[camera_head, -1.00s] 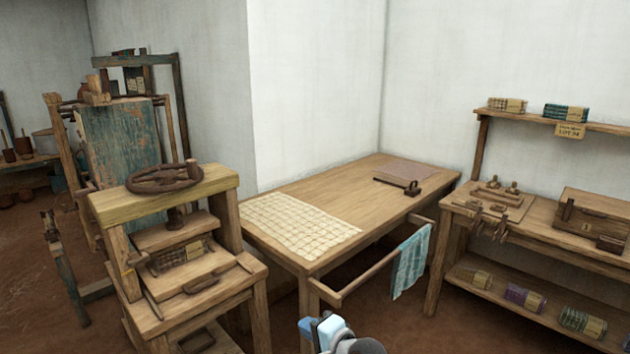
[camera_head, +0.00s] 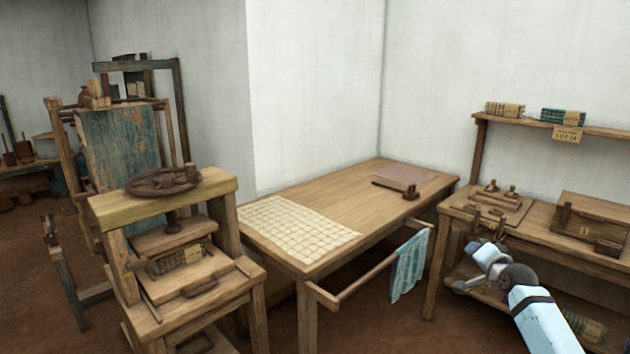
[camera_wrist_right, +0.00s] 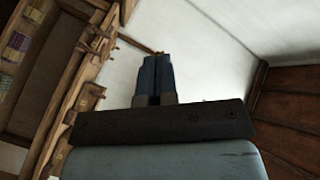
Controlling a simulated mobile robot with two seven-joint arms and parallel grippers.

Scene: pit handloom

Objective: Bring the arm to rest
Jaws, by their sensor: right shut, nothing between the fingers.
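My right arm comes in from the lower right of the head view, and my right gripper (camera_head: 473,247) is up in front of the workbench at the right. In the right wrist view, the dark fingers of my right gripper (camera_wrist_right: 154,72) lie together with nothing between them. The gripper appears clear of the furniture, though its exact distance from the bench is hard to tell. My left gripper is not in view.
The table (camera_head: 330,185) carries a gridded cream cloth (camera_head: 298,230); a teal cloth (camera_head: 410,265) hangs from its front rail. A wooden press (camera_head: 165,205) stands at left. The workbench (camera_head: 535,235) holds wooden fittings and a box (camera_head: 590,220). Floor between table and bench is open.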

